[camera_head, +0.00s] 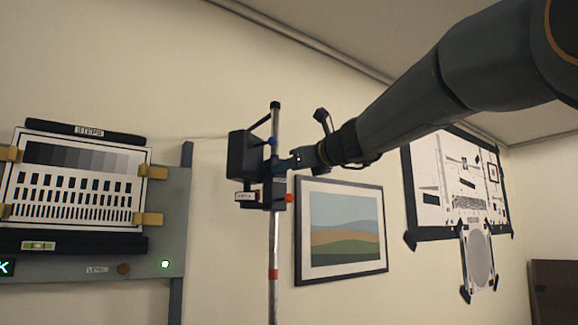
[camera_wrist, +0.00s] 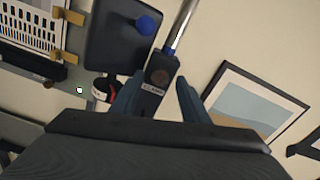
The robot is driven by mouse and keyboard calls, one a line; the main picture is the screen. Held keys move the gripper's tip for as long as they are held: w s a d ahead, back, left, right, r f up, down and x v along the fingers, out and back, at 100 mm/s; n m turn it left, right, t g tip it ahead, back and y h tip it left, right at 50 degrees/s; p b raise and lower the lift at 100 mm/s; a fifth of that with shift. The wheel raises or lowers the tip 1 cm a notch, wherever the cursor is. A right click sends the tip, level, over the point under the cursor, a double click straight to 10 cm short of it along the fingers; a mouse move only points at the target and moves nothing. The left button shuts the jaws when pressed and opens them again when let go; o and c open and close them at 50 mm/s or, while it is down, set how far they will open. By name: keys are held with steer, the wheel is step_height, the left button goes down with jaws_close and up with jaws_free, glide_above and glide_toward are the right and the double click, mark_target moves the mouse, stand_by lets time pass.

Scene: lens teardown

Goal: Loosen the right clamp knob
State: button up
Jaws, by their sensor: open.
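A dark clamp block (camera_wrist: 150,98) with a small label is on the upright pole (camera_head: 274,240), below a dark box (camera_head: 243,156). A blue ball knob (camera_wrist: 148,25) sits above, also in the head view (camera_head: 272,141). A red knob (camera_head: 288,198) sticks out to the right, lower on the pole assembly.
A board (camera_head: 176,205) at left holds a test chart (camera_head: 75,180) in yellow clips, with a lit green light (camera_head: 165,265) and a brown knob (camera_head: 124,269). A framed landscape picture (camera_head: 342,228) and a black-edged chart (camera_head: 455,180) hang on the wall to the right.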

steer(key=shift+c, duration=0.3)
steer(key=c, duration=1)
steer(key=shift+f+n+b, duration=0.1)
steer(key=shift+n+b, duration=0.2)
steer(key=n+b, duration=0.3)
steer(key=shift+f+n, duration=0.1)
steer(key=shift+n, duration=0.2)
steer(key=n+b, duration=0.9)
steer(key=n, duration=0.1)
steer(key=shift+n, duration=0.4)
steer(key=shift+r+n+b, duration=0.25)
steer(key=shift+n+b, duration=0.65)
steer(key=shift+n, duration=0.5)
